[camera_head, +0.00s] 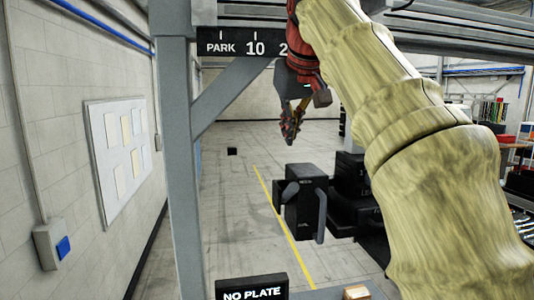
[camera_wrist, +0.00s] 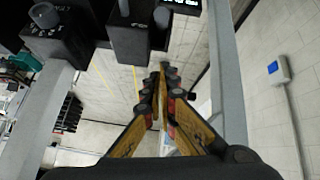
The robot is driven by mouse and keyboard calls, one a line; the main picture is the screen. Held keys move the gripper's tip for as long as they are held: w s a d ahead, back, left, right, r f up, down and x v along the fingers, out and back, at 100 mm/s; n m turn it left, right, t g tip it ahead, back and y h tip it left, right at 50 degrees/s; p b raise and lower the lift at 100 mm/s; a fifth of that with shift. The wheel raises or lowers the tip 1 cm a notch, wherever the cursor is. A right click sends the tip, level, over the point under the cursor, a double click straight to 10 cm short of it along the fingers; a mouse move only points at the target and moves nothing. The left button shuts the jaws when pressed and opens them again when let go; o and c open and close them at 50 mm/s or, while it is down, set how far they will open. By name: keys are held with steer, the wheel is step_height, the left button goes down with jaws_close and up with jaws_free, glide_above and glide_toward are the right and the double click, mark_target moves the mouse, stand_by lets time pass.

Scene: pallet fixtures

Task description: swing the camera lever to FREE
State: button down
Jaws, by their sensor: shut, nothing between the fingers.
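A black fixture box (camera_head: 304,205) stands right of the yellow floor line in the head view, with a grey lever-like bar (camera_head: 322,215) hanging on its right side and a shorter one (camera_head: 288,193) at its left. Its small label is unreadable, so I cannot tell which bar is the camera lever or whether it stands at FREE. In the wrist view two black boxes with grey round-ended posts show at the top, one at left (camera_wrist: 55,40) and one in the middle (camera_wrist: 130,40). My gripper (camera_head: 290,128) is shut and empty, above and apart from the box; it also shows in the wrist view (camera_wrist: 163,75).
A NO PLATE sign (camera_head: 251,288) is at the bottom. More black equipment (camera_head: 352,195) stands right of the box. The floor behind is mostly clear.

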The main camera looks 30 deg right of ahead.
mark_target(290, 192)
steer(key=shift+w+r, duration=0.1)
steer(key=shift+r, duration=0.3)
steer(key=x, duration=1)
steer(key=shift+f, duration=0.1)
steer(key=shift+s+d+f, duration=0.1)
steer(key=shift+s+f, duration=1.15)
steer(key=shift+s, duration=0.05)
steer(key=shift+f, duration=0.35)
